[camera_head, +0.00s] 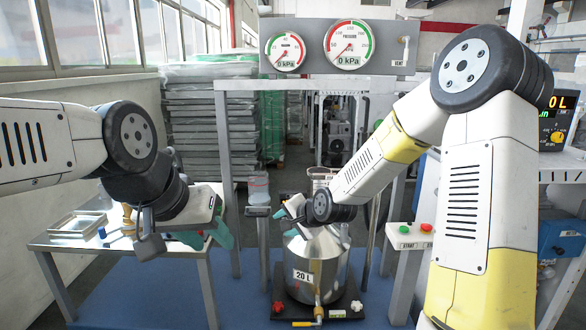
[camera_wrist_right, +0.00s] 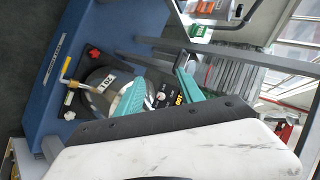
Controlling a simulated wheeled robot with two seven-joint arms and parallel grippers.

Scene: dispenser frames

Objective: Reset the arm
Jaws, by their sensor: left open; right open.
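My left arm reaches in from the left in the head view, and its gripper (camera_head: 210,236) with teal fingers hangs beside the right end of the side table. It is open and nothing shows between the fingers. My right arm, white and yellow, bends down from the right. Its wrist is above the steel 20 L tank (camera_head: 318,262), and its gripper is mostly hidden there. In the right wrist view the right gripper (camera_wrist_right: 160,88) has two teal fingers spread apart and empty, with the tank (camera_wrist_right: 100,82) beyond them. I cannot tell whether they touch anything.
The side table (camera_head: 80,243) at the left carries a tray (camera_head: 78,224) and small items. A grey frame holds two gauges (camera_head: 348,45) reading 0 kPa above. A post with green and red buttons (camera_head: 426,228) stands right of the tank. Blue floor matting lies in front.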

